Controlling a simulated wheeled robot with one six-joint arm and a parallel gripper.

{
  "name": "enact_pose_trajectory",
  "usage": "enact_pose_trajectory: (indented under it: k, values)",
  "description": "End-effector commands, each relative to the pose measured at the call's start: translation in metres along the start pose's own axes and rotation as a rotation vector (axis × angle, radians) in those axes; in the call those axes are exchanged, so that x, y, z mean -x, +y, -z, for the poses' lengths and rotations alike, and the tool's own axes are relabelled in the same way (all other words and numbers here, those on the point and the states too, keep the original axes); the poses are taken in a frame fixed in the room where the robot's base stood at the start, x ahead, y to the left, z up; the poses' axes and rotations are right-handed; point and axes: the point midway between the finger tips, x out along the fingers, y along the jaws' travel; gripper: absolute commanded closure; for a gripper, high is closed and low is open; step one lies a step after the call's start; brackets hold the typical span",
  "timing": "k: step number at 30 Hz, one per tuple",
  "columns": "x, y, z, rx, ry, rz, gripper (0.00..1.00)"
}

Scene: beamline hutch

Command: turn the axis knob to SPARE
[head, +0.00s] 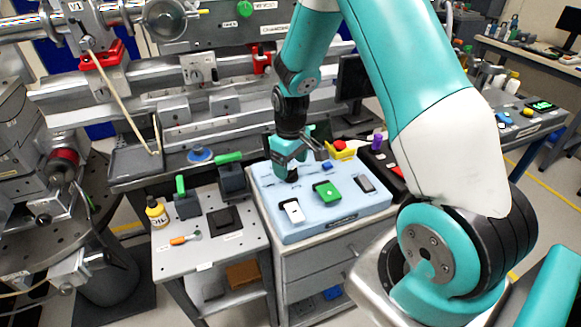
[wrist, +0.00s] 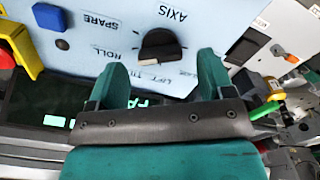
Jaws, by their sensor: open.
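The axis knob (wrist: 160,45) is dark with a pale strip on its lower side, on a light blue panel (wrist: 90,65) in the wrist view. The labels AXIS, SPARE (wrist: 100,22), ROLL and LIFT are printed around it, upside down. The pale strip faces the lower labels, away from SPARE; I cannot tell its exact setting. My gripper (wrist: 160,72) is open, its fingers spread to either side below the knob, with no visible contact. In the head view my gripper (head: 297,165) is over the panel's back left part, and the knob cannot be made out there.
A red button on a yellow housing (head: 340,149) stands close to my gripper's right. A green-handled block (head: 232,178) stands left.

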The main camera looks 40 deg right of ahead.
Motion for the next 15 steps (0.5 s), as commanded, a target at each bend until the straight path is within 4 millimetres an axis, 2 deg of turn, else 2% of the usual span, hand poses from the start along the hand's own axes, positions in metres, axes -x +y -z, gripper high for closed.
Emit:
enact_pose_trajectory:
  k: [6, 14, 15]
  values:
    - [-0.018, 0.0, 0.0, 0.0, 0.001, 0.0, 0.26]
    - [-0.019, 0.0, 0.0, 0.0, 0.002, 0.0, 0.26]
    - [-0.019, 0.0, 0.0, 0.0, 0.001, 0.0, 0.28]
